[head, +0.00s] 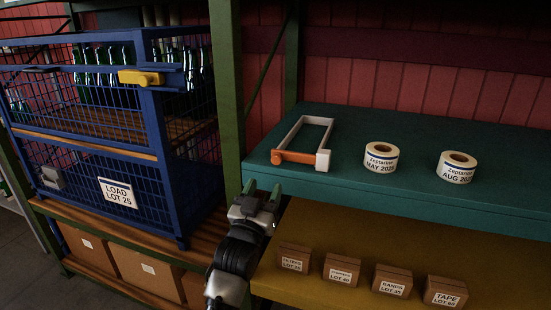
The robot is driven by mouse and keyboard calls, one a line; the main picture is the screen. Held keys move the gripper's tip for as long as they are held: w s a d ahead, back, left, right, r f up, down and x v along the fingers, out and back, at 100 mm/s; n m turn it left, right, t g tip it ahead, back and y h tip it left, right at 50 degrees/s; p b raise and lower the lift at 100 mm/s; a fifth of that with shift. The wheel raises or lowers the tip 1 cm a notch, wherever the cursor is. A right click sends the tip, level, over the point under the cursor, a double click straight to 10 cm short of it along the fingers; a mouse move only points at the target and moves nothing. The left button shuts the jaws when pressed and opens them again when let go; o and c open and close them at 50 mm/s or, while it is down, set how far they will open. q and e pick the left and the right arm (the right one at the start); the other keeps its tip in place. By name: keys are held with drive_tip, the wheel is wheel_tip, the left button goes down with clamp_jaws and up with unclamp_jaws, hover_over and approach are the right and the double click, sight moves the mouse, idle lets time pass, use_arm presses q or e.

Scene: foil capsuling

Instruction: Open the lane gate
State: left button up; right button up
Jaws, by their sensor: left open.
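A blue wire cage (150,95) stands at the left, with green bottles (97,68) inside its upper part. A yellow handle (141,78) sits on a blue bar at the cage's front corner; I take this to be the lane gate's, and the bar lies across the front. My left gripper (262,191) is open and empty, its green-tipped fingers pointing up and away. It is to the right of and below the yellow handle, well apart from it, in front of the teal shelf's left end. My right gripper is not in view.
The teal shelf (400,200) holds an orange-and-white frame (297,157) and two label rolls, MAY (381,158) and AUG (456,167). Several small boxes (341,269) stand on the yellow shelf below. A green post (228,90) rises between cage and shelf.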

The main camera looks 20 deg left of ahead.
sight(275, 162)
use_arm(q)
drive_tip(key=x, duration=0.3)
drive_tip(key=shift+w+r+p, duration=0.2)
drive_tip(key=shift+r+p, duration=0.1)
drive_tip(key=x, duration=0.4)
drive_tip(key=shift+w+f+p, duration=0.15)
drive_tip(key=shift+f+p, duration=0.1)
drive_tip(key=shift+p, duration=0.1)
drive_tip(key=shift+w+r, duration=0.2)
drive_tip(key=shift+w, duration=0.25)
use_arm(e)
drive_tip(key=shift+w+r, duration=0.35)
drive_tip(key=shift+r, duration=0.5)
use_arm(q)
clamp_jaws()
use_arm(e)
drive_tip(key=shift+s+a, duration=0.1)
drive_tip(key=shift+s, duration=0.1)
